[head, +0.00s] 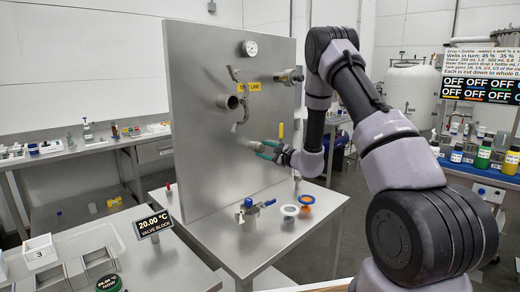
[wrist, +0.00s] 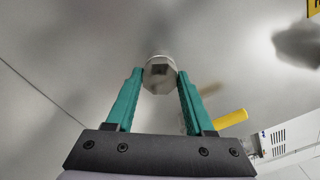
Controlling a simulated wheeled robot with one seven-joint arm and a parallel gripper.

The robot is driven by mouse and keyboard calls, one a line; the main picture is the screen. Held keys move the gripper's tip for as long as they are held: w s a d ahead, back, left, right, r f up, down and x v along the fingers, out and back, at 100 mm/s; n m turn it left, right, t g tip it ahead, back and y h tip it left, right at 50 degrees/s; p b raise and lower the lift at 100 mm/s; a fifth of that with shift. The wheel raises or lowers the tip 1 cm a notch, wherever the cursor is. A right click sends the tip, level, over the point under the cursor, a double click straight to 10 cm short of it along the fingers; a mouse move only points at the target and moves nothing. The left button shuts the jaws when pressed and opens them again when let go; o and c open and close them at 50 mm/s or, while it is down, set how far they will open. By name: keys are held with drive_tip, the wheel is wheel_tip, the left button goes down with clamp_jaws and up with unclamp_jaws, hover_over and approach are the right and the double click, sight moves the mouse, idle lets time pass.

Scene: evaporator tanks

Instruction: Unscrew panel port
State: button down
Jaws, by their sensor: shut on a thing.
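The steel panel (head: 215,75) stands upright on a metal table in the head view. A capped metal port (head: 248,143) sticks out low on its face; its faceted end (wrist: 160,75) shows in the wrist view. My gripper (head: 266,149) reaches in from the right, and its teal fingers (wrist: 158,88) are shut on the faceted end of the port, one on each side. The port's base against the panel is blurred in the wrist view. An open pipe stub (head: 229,102) sits higher on the panel to the left.
A gauge (head: 249,48) and yellow tags (head: 253,87) are higher on the panel. A yellow handle (wrist: 232,118) is close to the right finger. A metal vessel with a blue part (head: 248,212), a white ring (head: 289,211) and an orange ring (head: 306,200) stand on the table below.

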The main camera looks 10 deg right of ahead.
drive_tip(key=n, duration=0.2)
drive_tip(key=shift+n, duration=0.4)
drive_tip(key=n, duration=0.3)
drive_tip(key=shift+n, duration=1.1)
drive_tip(key=n, duration=0.3)
drive_tip(key=shift+n, duration=1.1)
drive_tip(key=n, duration=0.5)
